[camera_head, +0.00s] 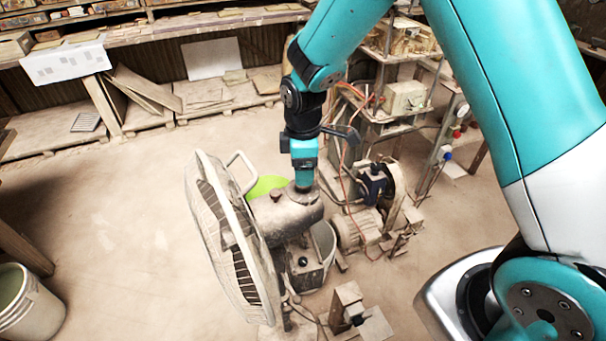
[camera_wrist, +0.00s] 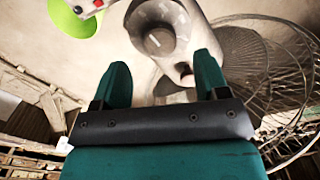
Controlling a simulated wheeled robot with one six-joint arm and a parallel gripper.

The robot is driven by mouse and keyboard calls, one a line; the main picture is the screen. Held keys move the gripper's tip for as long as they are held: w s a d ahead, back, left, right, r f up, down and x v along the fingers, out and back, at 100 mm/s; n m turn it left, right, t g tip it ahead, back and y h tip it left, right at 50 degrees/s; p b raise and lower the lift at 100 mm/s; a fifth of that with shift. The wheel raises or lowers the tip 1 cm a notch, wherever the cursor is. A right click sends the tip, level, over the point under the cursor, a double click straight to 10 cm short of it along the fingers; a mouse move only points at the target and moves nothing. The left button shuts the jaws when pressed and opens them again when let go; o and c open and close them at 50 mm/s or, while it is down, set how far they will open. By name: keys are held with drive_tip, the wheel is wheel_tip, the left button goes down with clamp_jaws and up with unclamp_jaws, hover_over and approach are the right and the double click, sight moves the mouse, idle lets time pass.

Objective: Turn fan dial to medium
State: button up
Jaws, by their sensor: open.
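The fan stands tilted near the middle of the head view, its dusty round grille (camera_head: 222,235) facing left. Its motor housing (camera_head: 288,215) is behind the grille, with a grey box bearing a small dark dial (camera_head: 303,262) below. My gripper (camera_head: 305,187) points down over the housing in the head view, where its fingertips are hard to make out. In the wrist view my gripper (camera_wrist: 161,72) has its two fingers apart with nothing between them. Beyond them is the housing's round end (camera_wrist: 160,38), with a small pale disc at its centre. I cannot tell the dial's setting.
A motor machine (camera_head: 365,225) with hoses stands just right of the fan. A bright green round object (camera_head: 265,186) shows behind the fan. A white bucket (camera_head: 28,303) is at the lower left. The floor left of the fan is clear.

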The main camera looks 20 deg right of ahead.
wheel_tip(320, 180, down, 5)
drive_tip(key=shift+r+p, duration=0.1)
drive_tip(key=shift+p, duration=0.4)
drive_tip(key=c, duration=0.9)
